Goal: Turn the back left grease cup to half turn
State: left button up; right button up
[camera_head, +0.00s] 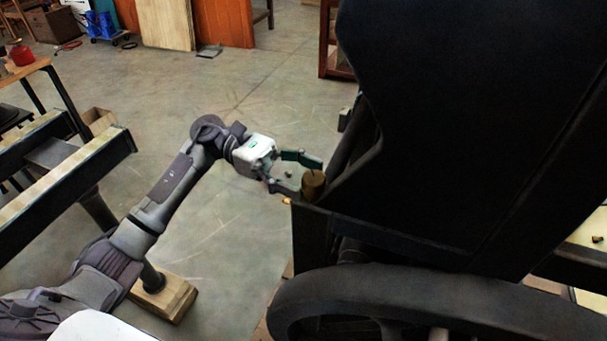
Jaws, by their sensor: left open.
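A brass-coloured grease cup (313,184) stands upright on the left edge of the large black press (460,120). My left gripper (311,176) comes in from the left, with its two fingers spread open around the cup. One finger reaches the cup's far side and the other its near side. I cannot tell whether either finger touches it. A thin dark line shows on top of the cup. My right gripper is not in view.
A large dark wheel (430,300) fills the lower right in front of the press. A metal-framed bench (70,180) stands at the left, and a wooden block (163,297) lies on the floor near my left arm. The concrete floor (230,95) behind the arm is clear.

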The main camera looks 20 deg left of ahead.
pick_arm(q)
jog(key=v, duration=1.1)
jog(key=shift+a, duration=0.25)
